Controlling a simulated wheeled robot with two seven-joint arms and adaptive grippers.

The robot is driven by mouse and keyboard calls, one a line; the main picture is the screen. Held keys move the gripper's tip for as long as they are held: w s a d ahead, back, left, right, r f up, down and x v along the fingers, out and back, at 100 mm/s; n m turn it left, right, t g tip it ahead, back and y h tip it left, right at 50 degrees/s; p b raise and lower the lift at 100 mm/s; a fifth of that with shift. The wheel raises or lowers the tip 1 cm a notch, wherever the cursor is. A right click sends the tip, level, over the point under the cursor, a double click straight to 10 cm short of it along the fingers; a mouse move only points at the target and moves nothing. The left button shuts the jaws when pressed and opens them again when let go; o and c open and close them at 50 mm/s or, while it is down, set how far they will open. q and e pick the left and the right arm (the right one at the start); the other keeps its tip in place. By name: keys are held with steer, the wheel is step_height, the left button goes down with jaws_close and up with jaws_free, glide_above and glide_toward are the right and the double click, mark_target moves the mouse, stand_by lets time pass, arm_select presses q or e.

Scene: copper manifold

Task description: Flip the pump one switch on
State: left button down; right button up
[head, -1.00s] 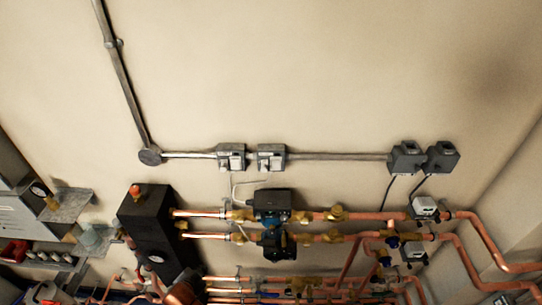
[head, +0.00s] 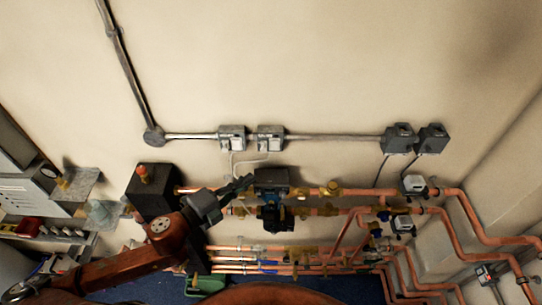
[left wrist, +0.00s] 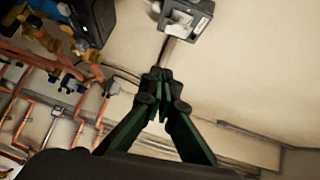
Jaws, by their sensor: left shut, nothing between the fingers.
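Two grey switch boxes sit side by side on the wall conduit in the head view, a left one (head: 232,138) and a right one (head: 271,138). I cannot read a label saying which is pump one, nor the toggle positions. My left gripper (head: 246,183) is below them, beside the dark upper pump (head: 271,181), apart from both boxes. In the left wrist view, my left gripper (left wrist: 160,76) is shut and empty, its tips pointing toward one grey switch box (left wrist: 187,16) at the top, cut by the frame edge. My right gripper is not in view.
Copper pipes with brass valves (head: 332,188) run across below the switches. A black box with an orange cap (head: 152,190) stands left of the pumps. Two more grey boxes (head: 398,139) hang at the right. The wall above the conduit is clear.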

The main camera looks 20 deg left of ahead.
mark_target(275, 146)
arm_select(q)
steer(key=shift+w, duration=0.1)
steer(key=w+a+x, duration=0.1)
steer(key=a+x, duration=0.1)
steer(key=x, duration=1)
steer(key=shift+w+p, duration=0.4)
steer(key=shift+w, duration=0.1)
steer(key=shift+f, duration=0.2)
